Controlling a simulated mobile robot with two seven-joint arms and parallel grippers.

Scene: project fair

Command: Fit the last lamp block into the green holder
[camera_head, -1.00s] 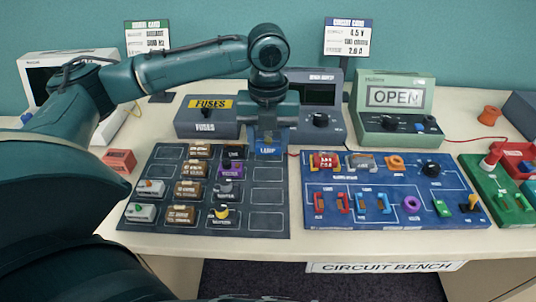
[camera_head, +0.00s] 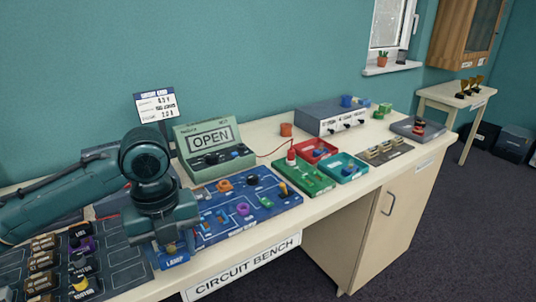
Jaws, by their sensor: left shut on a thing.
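My left gripper (camera_head: 168,238) is shut on the blue lamp block (camera_head: 174,260), which has a yellowish part on top and a "LAMP" label on its front. It holds the block near the bench's front edge, between the dark grid board (camera_head: 128,270) and the blue circuit board (camera_head: 232,228). Whether the block touches anything beneath is hard to tell. A green board (camera_head: 322,186) lies right of the blue board, with a red-and-white piece (camera_head: 291,157) at its back left; I cannot tell whether it is the green holder. My right gripper is not in view.
Behind the blue board stands a green meter (camera_head: 215,168) reading "OPEN". A red tray (camera_head: 330,147) and a teal tray (camera_head: 357,175) lie beside the green board. A grey box with knobs (camera_head: 325,118) stands behind. An orange spool (camera_head: 286,129) and red wire lie near the meter.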

